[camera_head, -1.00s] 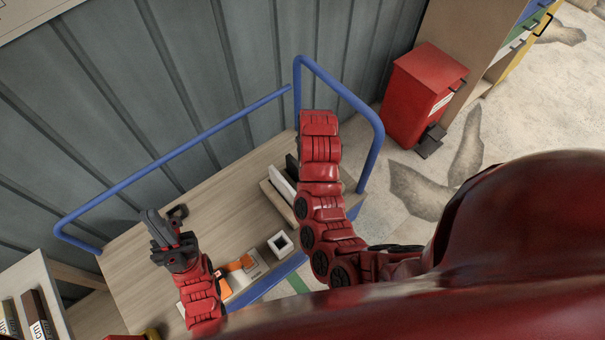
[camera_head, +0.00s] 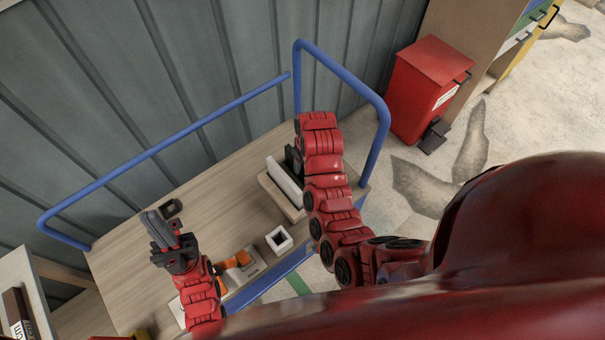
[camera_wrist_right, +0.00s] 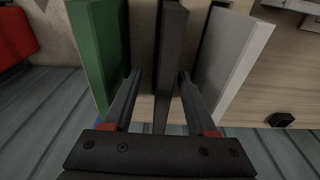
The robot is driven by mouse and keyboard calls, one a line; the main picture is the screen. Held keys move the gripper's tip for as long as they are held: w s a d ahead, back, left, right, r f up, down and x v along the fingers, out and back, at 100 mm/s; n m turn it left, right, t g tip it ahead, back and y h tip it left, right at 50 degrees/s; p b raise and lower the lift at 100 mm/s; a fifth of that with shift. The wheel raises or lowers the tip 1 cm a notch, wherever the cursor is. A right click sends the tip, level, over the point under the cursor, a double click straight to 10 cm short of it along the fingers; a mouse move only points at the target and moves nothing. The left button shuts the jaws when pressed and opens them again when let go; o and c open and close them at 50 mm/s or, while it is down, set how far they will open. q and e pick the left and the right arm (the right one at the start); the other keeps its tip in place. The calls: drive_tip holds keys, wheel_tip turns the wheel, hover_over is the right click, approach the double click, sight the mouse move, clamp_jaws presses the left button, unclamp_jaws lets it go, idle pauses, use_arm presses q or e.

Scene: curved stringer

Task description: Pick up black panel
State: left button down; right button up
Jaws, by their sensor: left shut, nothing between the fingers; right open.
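The black panel (camera_wrist_right: 172,60) stands on edge in the right wrist view, between a green panel (camera_wrist_right: 98,50) on the left and a white panel (camera_wrist_right: 235,55) on the right. My right gripper (camera_wrist_right: 157,85) is open, with one finger on each side of the black panel and visible gaps to it. In the head view, a dark edge (camera_head: 291,158) shows behind the white panel (camera_head: 284,180). The right gripper and the green panel are hidden there by my right arm. My left gripper (camera_head: 158,228) is shut and empty above the left part of the tabletop.
The panels stand in a wooden holder (camera_head: 280,198) on a wooden cart top (camera_head: 215,205) with blue rails (camera_head: 165,147). A white square block (camera_head: 279,240), an orange item (camera_head: 238,260) and a black block (camera_head: 171,208) lie there. A red bin (camera_head: 428,85) stands beyond.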

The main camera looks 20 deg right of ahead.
sight(302, 172)
drive_tip(key=f, duration=0.1)
drive_tip(key=f+p, duration=0.1)
drive_tip(key=f, duration=0.1)
drive_tip(key=f+p, duration=0.1)
drive_tip(key=shift+w+a+f, duration=0.2)
drive_tip(key=shift+a, duration=0.15)
drive_tip(key=shift+w+f, duration=0.1)
drive_tip(key=shift+f, duration=0.4)
clamp_jaws()
